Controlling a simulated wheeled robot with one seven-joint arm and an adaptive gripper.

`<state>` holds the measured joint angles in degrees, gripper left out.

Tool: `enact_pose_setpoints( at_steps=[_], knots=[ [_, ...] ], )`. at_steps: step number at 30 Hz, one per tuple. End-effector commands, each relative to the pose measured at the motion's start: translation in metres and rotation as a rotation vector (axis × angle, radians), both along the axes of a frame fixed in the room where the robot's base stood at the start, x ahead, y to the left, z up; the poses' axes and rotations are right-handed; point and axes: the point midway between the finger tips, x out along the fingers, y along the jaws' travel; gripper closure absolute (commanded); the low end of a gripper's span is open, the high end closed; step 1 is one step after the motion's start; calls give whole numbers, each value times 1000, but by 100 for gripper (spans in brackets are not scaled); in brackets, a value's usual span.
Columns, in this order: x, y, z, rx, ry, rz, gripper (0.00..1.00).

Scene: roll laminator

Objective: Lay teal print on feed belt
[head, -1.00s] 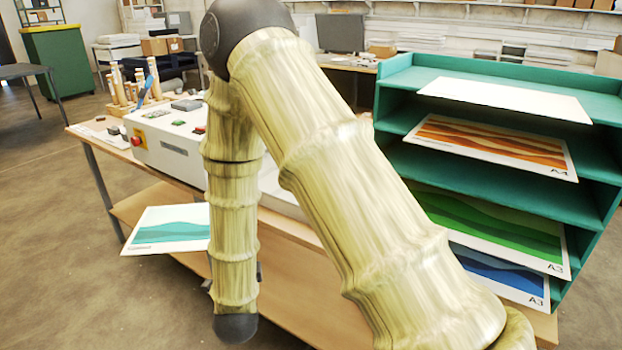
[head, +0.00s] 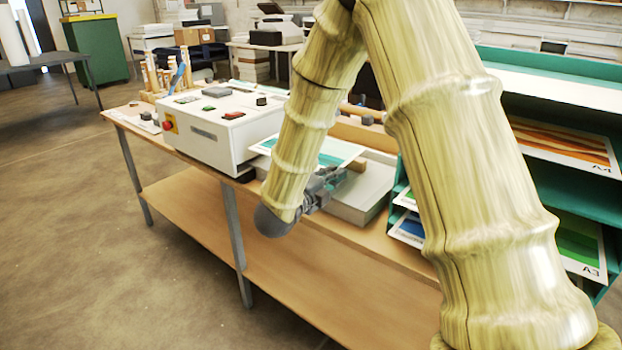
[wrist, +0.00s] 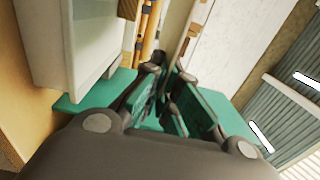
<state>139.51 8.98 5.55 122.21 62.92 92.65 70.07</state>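The teal print (head: 343,151) is a white-edged sheet with teal bands, partly hidden behind my arm in the head view. It lies roughly level at the laminator's near right end, over the pale feed bed (head: 366,195); whether it touches the belt cannot be told. My gripper (head: 333,178) is at its near edge and appears shut on it. In the wrist view, the fingers (wrist: 166,80) are close together, with teal print (wrist: 88,98) showing on both sides. The white laminator (head: 215,125) has a red button on its left end.
The wooden bench (head: 260,245) carries the laminator, with wooden rolls (head: 165,75) behind it. A green rack (head: 545,180) of other prints stands close on the right. The floor at the left (head: 70,230) is clear.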

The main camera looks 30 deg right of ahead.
Motion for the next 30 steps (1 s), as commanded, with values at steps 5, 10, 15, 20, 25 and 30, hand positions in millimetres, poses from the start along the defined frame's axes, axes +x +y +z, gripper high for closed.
enact_pose_setpoints(
  at_steps=[5,10,15,20,25,30],
  knots=[
    [-15,9,-7,6,4,-21,100],
    [-56,39,-26,16,5,-38,100],
    [-100,64,-40,12,5,-55,100],
    [-128,78,-46,4,4,-63,100],
    [-129,77,-47,2,3,-68,100],
    [-102,60,-48,1,0,-69,100]
  ],
)
